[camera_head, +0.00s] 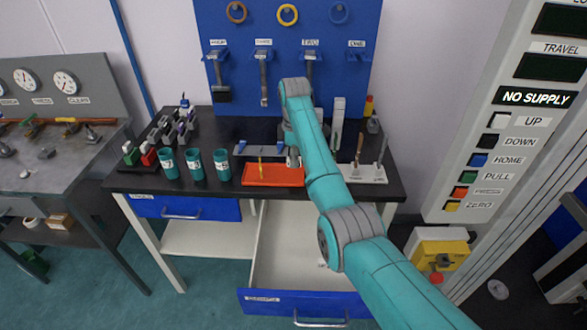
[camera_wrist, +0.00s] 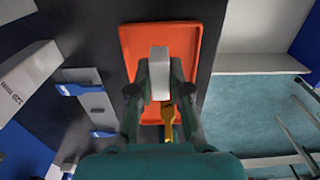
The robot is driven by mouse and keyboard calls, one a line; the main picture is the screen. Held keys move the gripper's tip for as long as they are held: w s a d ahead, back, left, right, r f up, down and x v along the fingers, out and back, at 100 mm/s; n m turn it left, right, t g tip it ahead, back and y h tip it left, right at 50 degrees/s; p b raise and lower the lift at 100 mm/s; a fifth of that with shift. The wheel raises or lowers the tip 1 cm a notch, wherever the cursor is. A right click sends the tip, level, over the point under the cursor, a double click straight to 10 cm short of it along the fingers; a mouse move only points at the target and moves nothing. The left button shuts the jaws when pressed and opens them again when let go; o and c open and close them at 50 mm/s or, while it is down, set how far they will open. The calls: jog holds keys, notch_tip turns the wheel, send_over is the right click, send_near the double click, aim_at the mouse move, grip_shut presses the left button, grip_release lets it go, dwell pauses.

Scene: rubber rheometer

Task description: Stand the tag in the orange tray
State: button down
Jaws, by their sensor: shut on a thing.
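The orange tray (camera_head: 285,181) lies on the black bench top near its front edge. In the wrist view the tray (camera_wrist: 128,48) is below my gripper. My gripper (camera_wrist: 160,78) is shut on a pale, flat-ended block, apparently the tag (camera_wrist: 159,66), and holds it over the tray. In the head view my gripper (camera_head: 292,155) is at the tray's back right, and the pale tag shows only as a small patch. Whether it touches the tray floor I cannot tell. A thin yellow piece (camera_head: 260,168) is at the tray's left part; it also shows in the wrist view (camera_wrist: 168,116).
Three teal cups (camera_head: 195,165) stand left of the tray. A white stand (camera_head: 365,174) with upright tools is to the right. A grey rack (camera_head: 258,150) lies behind. A drawer (camera_head: 305,302) is open below the bench front.

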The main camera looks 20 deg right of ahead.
aim_at(294, 176)
jog(key=shift+f, duration=2)
jog(key=c, duration=1.1)
grip_release()
jog(key=shift+f, duration=0.1)
